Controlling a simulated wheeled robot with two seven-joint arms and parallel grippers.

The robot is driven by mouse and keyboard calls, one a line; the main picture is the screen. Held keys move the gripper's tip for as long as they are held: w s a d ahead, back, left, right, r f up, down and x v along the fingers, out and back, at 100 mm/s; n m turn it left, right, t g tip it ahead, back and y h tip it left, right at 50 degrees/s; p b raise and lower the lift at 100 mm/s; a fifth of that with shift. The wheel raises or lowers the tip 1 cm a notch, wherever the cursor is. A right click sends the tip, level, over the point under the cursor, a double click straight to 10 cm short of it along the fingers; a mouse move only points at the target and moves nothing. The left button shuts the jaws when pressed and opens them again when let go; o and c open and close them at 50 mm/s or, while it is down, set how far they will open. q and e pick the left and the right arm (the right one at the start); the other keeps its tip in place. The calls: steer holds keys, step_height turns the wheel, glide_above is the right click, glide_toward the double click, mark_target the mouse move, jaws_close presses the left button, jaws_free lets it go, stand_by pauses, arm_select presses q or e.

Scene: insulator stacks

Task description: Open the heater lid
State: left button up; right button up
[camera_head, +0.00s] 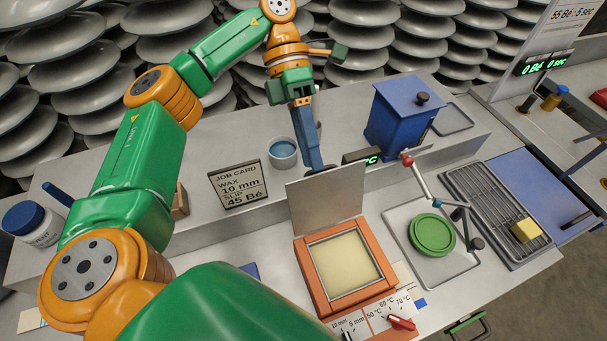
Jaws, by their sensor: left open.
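The orange heater (306,278) stands on the bench at the centre, with a pale yellow surface (342,262) inside its square opening. Its flat grey lid (322,204) stands up along the back edge, so the heater is open. My left arm reaches in from the left and over the back. My left gripper (314,165) points down just behind the lid's top edge, with blue fingers. It is open and holds nothing that I can see. Whether it touches the lid cannot be told. My right gripper is not in view.
A blue box with a black knob (398,115) and a blue-filled cup (283,154) stand on the raised rear shelf near the gripper. A job card (238,187) stands to the left. A green dish (432,234) and a rack with a yellow block (526,231) lie to the right.

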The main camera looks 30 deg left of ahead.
arm_select(q)
steer(key=s+d+r+b, duration=0.3)
steer(key=s+r, duration=0.3)
steer(key=s, duration=0.3)
steer(key=shift+s+d+b, duration=0.3)
steer(key=shift+d, duration=0.55)
